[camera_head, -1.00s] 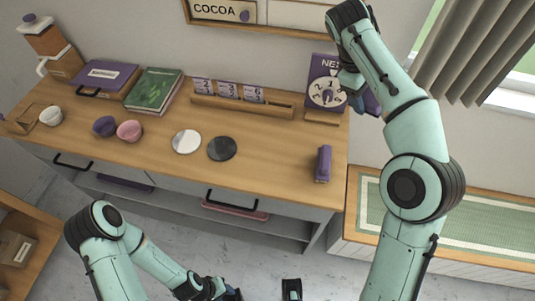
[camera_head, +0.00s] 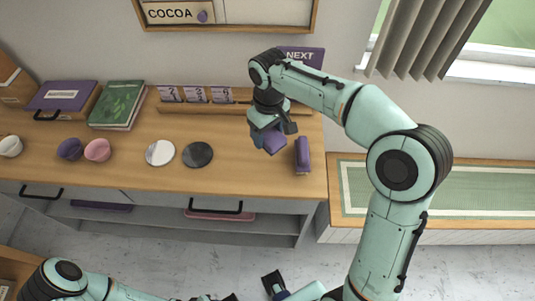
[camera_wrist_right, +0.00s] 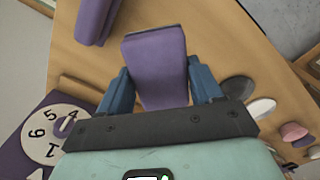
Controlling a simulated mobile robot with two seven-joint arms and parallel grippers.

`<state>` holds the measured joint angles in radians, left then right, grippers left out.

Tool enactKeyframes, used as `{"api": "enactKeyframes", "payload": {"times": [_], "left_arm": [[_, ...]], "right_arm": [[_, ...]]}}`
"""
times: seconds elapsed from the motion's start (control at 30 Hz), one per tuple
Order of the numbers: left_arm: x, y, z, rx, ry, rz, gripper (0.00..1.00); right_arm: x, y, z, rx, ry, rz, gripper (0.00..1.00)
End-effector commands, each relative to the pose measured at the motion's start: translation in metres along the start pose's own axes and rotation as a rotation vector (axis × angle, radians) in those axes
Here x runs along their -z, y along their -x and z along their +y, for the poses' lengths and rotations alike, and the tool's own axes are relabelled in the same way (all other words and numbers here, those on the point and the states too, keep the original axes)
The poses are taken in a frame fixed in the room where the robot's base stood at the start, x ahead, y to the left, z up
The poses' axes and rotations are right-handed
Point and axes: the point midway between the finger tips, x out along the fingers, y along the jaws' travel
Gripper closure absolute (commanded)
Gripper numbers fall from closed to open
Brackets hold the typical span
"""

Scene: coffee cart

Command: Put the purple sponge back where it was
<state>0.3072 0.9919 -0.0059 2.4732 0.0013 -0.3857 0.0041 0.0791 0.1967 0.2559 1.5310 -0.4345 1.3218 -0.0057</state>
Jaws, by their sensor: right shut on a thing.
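The purple sponge (camera_head: 273,140) is in my right gripper (camera_head: 270,130), above the right part of the wooden counter. In the wrist view the sponge (camera_wrist_right: 155,65) sits between the two blue fingers of the right gripper (camera_wrist_right: 157,85), which are shut on its sides. A second purple block-like thing (camera_head: 302,155) stands on the counter just right of the held sponge. It also shows at the upper left of the wrist view (camera_wrist_right: 96,18).
A white disc (camera_head: 160,152) and a dark disc (camera_head: 198,154) lie left of the sponge. A wooden rack of cards (camera_head: 200,106) runs behind. The purple NEXT dial sign (camera_head: 305,56) is partly hidden by my arm.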

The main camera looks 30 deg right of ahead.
Motion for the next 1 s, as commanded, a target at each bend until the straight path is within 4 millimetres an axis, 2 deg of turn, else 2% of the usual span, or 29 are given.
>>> {"api": "enactKeyframes", "payload": {"times": [0.03,0.13,0.37,0.6,1.0], "left_arm": [[-0.001,-0.004,-0.002,0.001,0.001,-0.002,0.57],[-0.001,-0.007,-0.003,0.001,0.001,-0.002,0.57],[-0.001,-0.009,-0.004,0.001,0.001,-0.003,0.57],[-0.002,-0.013,-0.005,0.002,0.002,-0.005,0.57],[-0.002,-0.015,-0.006,0.002,0.002,-0.005,0.57]], "right_arm": [[-0.001,-0.015,0.000,0.001,0.000,-0.004,0.59],[-0.001,-0.035,0.000,0.001,-0.001,-0.003,0.59],[0.000,-0.055,0.000,0.000,0.001,-0.001,0.59],[-0.001,-0.089,0.000,0.000,0.000,-0.001,0.60],[0.000,-0.095,0.000,0.000,0.001,0.001,0.60]]}}
